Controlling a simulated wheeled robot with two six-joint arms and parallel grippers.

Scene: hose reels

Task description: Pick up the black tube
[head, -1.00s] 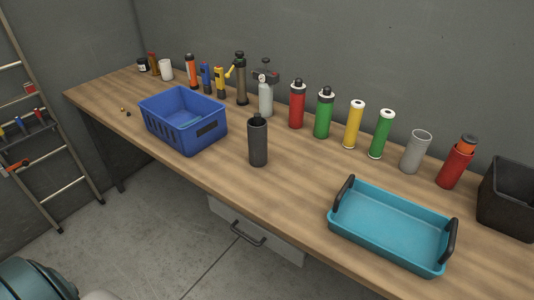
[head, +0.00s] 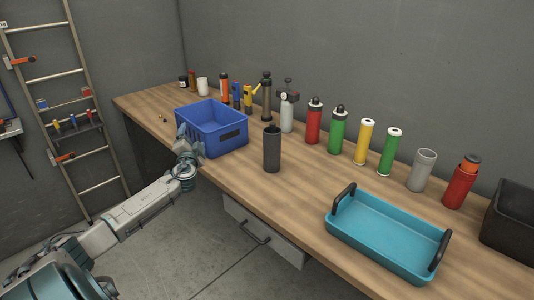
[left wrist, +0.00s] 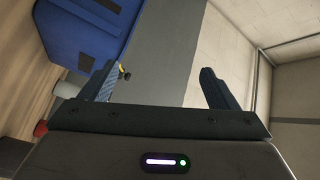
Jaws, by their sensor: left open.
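The black tube (head: 272,148) stands upright near the front edge of the table, right of the blue basket, in the head view. It is dark grey-black with a narrower top. My left gripper (head: 182,136) is at the table's front edge, left of the tube and beside the near-left side of the basket, apart from the tube. In the left wrist view my left gripper (left wrist: 160,67) has its two fingers spread with nothing between them. I cannot make out the black tube in that view. My right gripper is not in view.
The blue basket (head: 238,144) stands next to my left gripper. A turquoise tray (head: 385,240) with black handles lies at the right. Several bottles and tubes, including a red one (head: 314,122), line the back. Bare wood (head: 315,180) surrounds the black tube's right side.

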